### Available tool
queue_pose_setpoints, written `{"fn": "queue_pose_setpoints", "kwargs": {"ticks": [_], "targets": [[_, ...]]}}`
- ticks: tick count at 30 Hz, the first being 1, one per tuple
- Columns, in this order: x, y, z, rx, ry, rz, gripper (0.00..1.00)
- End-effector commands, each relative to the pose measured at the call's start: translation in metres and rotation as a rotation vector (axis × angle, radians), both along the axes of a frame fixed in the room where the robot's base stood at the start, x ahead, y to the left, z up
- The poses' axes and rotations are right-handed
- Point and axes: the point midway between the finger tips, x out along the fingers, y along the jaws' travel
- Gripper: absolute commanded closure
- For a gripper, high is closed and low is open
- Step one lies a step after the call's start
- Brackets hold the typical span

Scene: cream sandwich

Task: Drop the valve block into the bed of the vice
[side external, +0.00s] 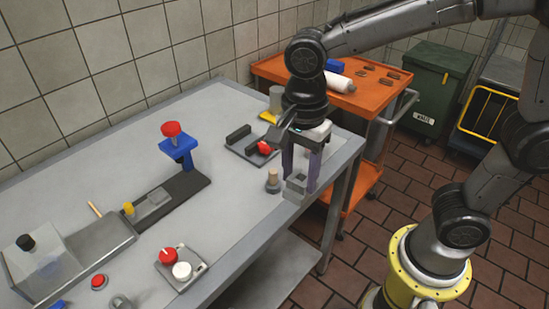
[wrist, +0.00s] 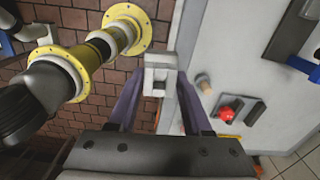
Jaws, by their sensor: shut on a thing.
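The valve block (side external: 296,184) is a small light grey block with a dark opening. My gripper (side external: 301,173) points down and is shut on it, with a purple-grey finger on each side. The block also shows between the fingertips in the wrist view (wrist: 160,73), over the table's edge. The vice (side external: 238,136) looks to be the dark plate with two parallel dark bars, left of and behind my gripper. It also shows in the wrist view (wrist: 256,111), right of the block. A red round piece (side external: 264,147) sits at it. The block is apart from the vice.
A grey peg with a tan top (side external: 272,180) stands just left of the block. A blue press with a red knob (side external: 171,129) and a tray with red and white knobs (side external: 188,284) are farther left. An orange cart (side external: 283,67) stands behind. Table surface between them is clear.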

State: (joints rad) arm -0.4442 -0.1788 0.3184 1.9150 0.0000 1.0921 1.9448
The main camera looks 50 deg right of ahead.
Motion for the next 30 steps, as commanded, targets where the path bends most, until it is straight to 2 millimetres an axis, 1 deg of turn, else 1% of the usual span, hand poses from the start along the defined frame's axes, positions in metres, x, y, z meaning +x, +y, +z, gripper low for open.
{"fn": "queue_pose_setpoints", "kwargs": {"ticks": [1,2,3,5,6,8,9,11,12,14,15,20,21,23,24,27,30], "targets": [[0.010,0.004,0.011,0.005,-0.010,0.028,1.00],[0.015,0.007,0.016,0.004,-0.009,0.048,1.00],[0.025,0.010,0.023,0.004,-0.010,0.070,1.00],[0.045,0.012,0.032,0.003,-0.008,0.097,1.00],[0.059,0.013,0.038,0.003,-0.008,0.111,1.00],[0.080,0.012,0.045,0.003,-0.007,0.124,1.00],[0.095,0.010,0.048,0.003,-0.006,0.130,1.00],[0.116,0.006,0.052,0.002,-0.005,0.136,1.00],[0.129,0.002,0.053,0.002,-0.005,0.139,1.00],[0.150,-0.004,0.054,0.002,-0.005,0.138,1.00],[0.163,-0.010,0.054,0.002,-0.004,0.135,1.00],[0.215,-0.038,0.046,0.002,-0.005,0.113,1.00],[0.227,-0.047,0.042,0.002,-0.004,0.104,1.00],[0.245,-0.061,0.036,0.002,-0.004,0.085,1.00],[0.255,-0.072,0.030,0.003,-0.004,0.070,1.00],[0.278,-0.099,0.013,0.002,-0.004,0.025,1.00],[0.291,-0.121,-0.004,0.002,-0.003,-0.017,1.00]]}}
